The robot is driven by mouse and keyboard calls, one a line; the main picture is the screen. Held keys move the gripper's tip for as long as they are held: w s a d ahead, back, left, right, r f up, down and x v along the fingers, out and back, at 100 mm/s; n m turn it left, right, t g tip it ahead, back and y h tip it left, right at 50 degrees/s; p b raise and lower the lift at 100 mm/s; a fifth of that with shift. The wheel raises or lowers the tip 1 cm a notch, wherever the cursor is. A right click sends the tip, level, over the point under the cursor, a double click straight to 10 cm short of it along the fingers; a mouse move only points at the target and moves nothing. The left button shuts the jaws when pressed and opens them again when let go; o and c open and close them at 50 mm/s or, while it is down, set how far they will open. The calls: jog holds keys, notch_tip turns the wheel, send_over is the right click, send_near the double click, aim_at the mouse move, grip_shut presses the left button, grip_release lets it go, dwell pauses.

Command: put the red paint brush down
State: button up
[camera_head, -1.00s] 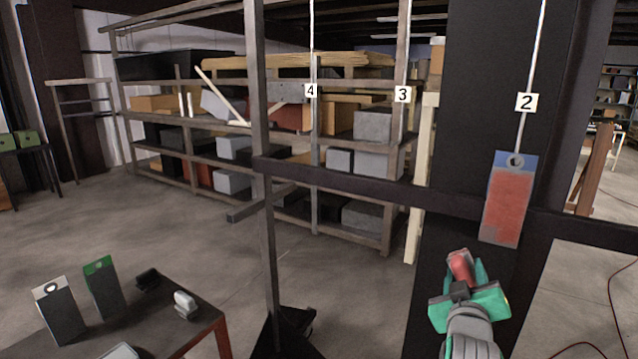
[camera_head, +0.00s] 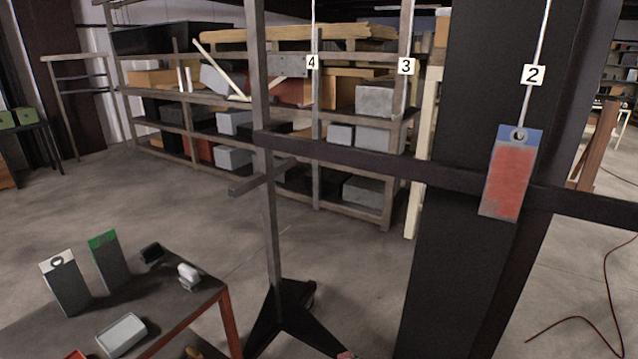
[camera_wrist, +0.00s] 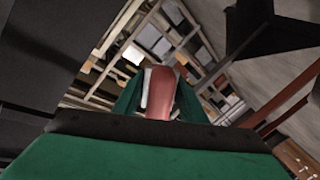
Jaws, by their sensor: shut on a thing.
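In the wrist view my gripper (camera_wrist: 158,102) has green fingers shut on the red paint brush (camera_wrist: 161,92). The brush shows as a smooth red form between the fingers, and the rest of it is hidden. In the head view only a small reddish tip, likely the brush (camera_head: 346,355), shows at the bottom edge, and the gripper is out of frame. A dark table (camera_head: 205,292) with red-orange legs stands at the lower left, apart from that tip.
On the table are a white-topped panel (camera_head: 66,285), a green-topped panel (camera_head: 109,262), a white-handled block (camera_head: 188,275), a black block (camera_head: 152,253) and a grey tray (camera_head: 121,334). A wheeled stand (camera_head: 275,240) rises beside it. A red-painted panel (camera_head: 509,178) hangs at right.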

jog(key=s+a+f+n+y, duration=0.1)
jog(key=s+a+f+y, duration=0.1)
jog(key=s+a+f, duration=0.6)
jog(key=s+f, duration=0.5)
jog(key=shift+s+a+f+n, duration=0.15)
jog(key=shift+a+n, duration=0.05)
jog(key=shift+n, duration=0.1)
jog(key=shift+d, duration=0.1)
